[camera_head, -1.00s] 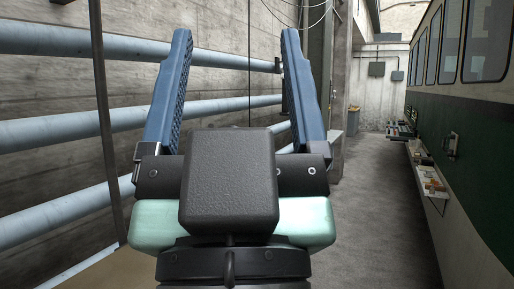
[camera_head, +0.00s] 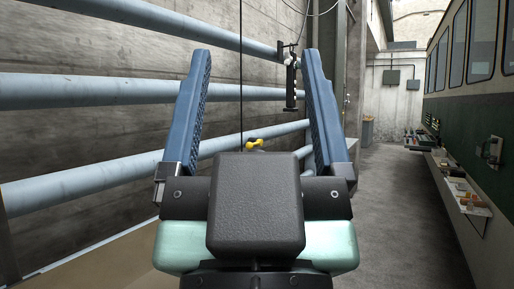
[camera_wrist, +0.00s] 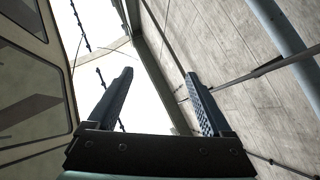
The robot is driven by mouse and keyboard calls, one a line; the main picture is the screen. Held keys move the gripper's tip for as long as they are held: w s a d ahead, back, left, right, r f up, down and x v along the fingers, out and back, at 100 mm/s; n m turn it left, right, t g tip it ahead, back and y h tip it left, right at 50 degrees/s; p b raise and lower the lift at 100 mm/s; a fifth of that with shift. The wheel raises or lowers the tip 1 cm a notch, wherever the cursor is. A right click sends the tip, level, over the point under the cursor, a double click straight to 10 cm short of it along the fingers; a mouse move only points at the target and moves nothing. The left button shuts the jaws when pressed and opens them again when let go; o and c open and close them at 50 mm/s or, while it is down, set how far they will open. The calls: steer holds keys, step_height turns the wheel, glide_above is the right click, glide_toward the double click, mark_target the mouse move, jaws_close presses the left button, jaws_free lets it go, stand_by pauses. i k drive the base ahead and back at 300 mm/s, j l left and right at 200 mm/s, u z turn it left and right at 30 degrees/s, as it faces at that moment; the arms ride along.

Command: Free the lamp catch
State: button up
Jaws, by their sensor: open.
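My gripper (camera_head: 256,58) is raised in the middle of the head view, its two blue ribbed fingers spread apart with nothing between them. It also shows open and empty in the wrist view (camera_wrist: 160,76). A dark upright fixture with small pale round parts (camera_head: 291,82) is by the wall, just left of the right finger's tip; I cannot tell whether it is the lamp or its catch. A small yellow and black piece (camera_head: 254,144) shows just above my gripper's dark housing, its lower part hidden. A thin dark cord (camera_head: 241,80) hangs vertically between the fingers in the picture.
Thick pale blue pipes (camera_head: 90,92) run along the concrete wall on the left. A green and cream tram (camera_head: 480,125) lines the right, with a loaded shelf (camera_head: 470,205) jutting from its side. The floor (camera_head: 395,200) between is clear.

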mark_target(249, 146)
steer(key=i+l, duration=0.15)
steer(key=i, duration=0.35)
steer(key=i+l+u, duration=0.1)
steer(key=i, duration=0.35)
steer(key=i+l, duration=0.25)
steer(key=i, duration=0.2)
steer(key=i+l+u, duration=0.1)
steer(key=i+l, duration=0.15)
steer(key=i, duration=0.25)
steer(key=i+l, duration=0.2)
steer(key=i, duration=0.25)
steer(key=i+l, duration=0.25)
steer(key=i, duration=0.2)
steer(key=u, duration=0.05)
